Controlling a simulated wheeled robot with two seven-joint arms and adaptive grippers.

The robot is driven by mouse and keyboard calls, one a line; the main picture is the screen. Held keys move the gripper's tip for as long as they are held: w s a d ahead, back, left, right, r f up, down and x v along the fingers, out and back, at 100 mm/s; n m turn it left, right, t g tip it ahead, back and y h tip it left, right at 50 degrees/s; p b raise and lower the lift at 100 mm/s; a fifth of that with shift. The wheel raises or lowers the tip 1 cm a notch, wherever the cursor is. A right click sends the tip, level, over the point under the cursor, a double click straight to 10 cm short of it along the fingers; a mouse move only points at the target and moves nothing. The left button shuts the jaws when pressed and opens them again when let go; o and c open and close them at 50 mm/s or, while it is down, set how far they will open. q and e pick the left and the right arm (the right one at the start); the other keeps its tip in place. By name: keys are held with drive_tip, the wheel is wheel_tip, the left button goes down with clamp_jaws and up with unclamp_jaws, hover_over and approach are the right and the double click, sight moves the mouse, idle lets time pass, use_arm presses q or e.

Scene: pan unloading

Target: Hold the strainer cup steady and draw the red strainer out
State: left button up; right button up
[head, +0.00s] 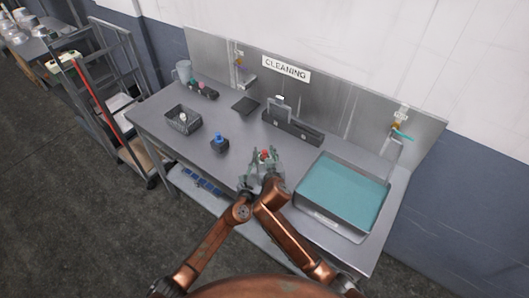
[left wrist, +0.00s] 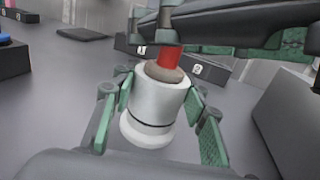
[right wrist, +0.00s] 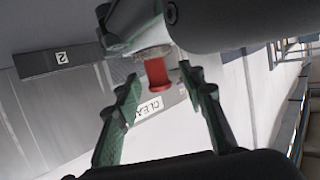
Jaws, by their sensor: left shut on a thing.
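The strainer cup (left wrist: 155,108), a pale grey-white cylinder with a wider base, stands upright on the grey table between the fingers of my left gripper (left wrist: 157,95), which is shut on it. The red strainer (left wrist: 168,57) sticks up from the brownish top of the cup; how deep it sits is hidden. In the right wrist view the red strainer (right wrist: 157,75) shows between the spread fingertips of my right gripper (right wrist: 162,80), which is open, with gaps on both sides. In the head view both grippers meet around the cup, with the red top (head: 265,154) just showing.
A large tray with a teal inside (head: 322,222) stands close on the right. A long grey holder with numbered labels (head: 292,128) is behind. A small dark block with a blue top (head: 219,144) and a black basket (head: 183,122) stand left. Bare table (head: 180,150) lies around them.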

drive_tip(key=shift+c, duration=0.3)
clamp_jaws()
idle(0.4)
